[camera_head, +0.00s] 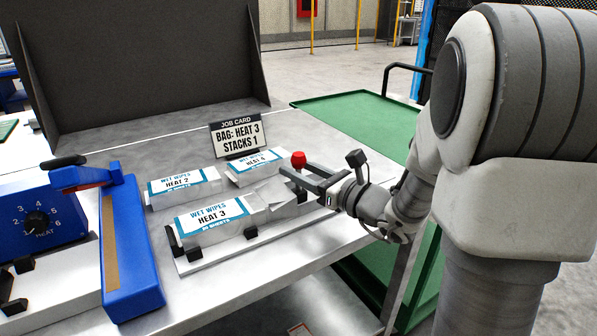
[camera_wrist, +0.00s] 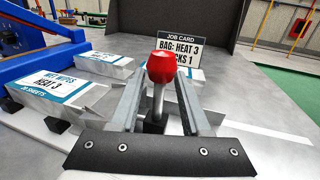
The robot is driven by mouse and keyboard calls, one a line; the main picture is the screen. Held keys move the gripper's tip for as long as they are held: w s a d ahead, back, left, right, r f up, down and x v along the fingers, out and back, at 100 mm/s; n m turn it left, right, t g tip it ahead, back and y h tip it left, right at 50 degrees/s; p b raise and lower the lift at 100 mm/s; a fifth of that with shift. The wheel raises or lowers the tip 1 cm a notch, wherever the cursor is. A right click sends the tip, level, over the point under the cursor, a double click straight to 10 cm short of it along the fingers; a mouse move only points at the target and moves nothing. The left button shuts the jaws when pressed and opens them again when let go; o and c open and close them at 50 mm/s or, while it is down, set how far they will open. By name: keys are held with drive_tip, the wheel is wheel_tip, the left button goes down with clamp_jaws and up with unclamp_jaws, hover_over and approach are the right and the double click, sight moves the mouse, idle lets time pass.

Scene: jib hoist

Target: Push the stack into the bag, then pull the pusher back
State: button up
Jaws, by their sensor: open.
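The red knob (camera_head: 298,160) on a metal stem, which looks like the pusher's handle, stands at the right end of the loading fixture (camera_head: 262,245). My gripper (camera_head: 296,170) is open, with its fingers on either side of the stem below the knob. In the wrist view the knob (camera_wrist: 160,67) sits between the fingertips; I cannot tell whether they touch it. The HEAT 3 wet wipes bag (camera_head: 211,214) lies on the fixture left of the gripper. It also shows in the wrist view (camera_wrist: 50,88). The stack cannot be clearly made out.
The HEAT 2 bag (camera_head: 184,184) and HEAT 4 bag (camera_head: 254,166) lie behind. A job card (camera_head: 237,135) reads "BAG: HEAT 3, STACKS 1". A blue sealer (camera_head: 130,245) with a heat dial stands at left. A green cart (camera_head: 350,122) is beyond the table's right edge.

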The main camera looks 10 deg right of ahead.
drive_tip(key=shift+w+a, duration=0.1)
drive_tip(key=shift+w, duration=0.05)
drive_tip(key=shift+c, duration=0.4)
clamp_jaws()
drive_tip(key=shift+w+r, duration=0.1)
drive_tip(key=shift+r, duration=0.15)
idle(0.8)
